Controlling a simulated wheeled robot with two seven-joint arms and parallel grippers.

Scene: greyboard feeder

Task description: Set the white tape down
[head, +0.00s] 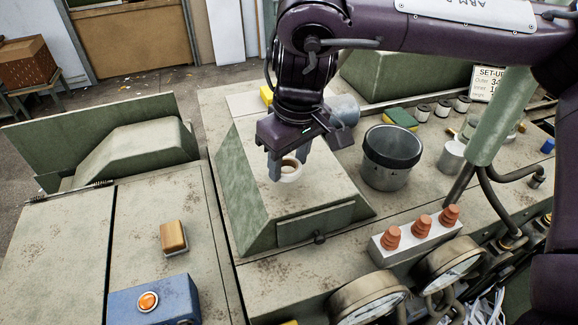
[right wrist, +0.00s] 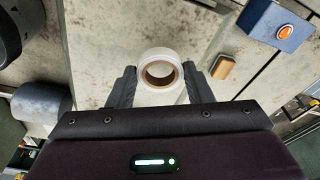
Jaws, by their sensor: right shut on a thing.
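The white tape (head: 289,173) is a small ring with a brown core, seen over the flat top of the raised green-grey housing (head: 328,182). My right gripper (head: 287,163) points down with one finger on each side of the tape and is shut on it. In the right wrist view the tape (right wrist: 160,56) sits between the two fingertips (right wrist: 160,78), its hole facing the camera. I cannot tell whether the tape touches the housing top or is held just above it. My left gripper is not in view.
A dark-rimmed metal pot (head: 387,177) stands right of the housing. A white block with orange ribbed pieces (head: 417,236) and gauges (head: 368,299) are at front right. A wooden-backed brush or block (head: 173,237) and a blue button box (head: 153,302) are on the left panel, which is otherwise largely clear.

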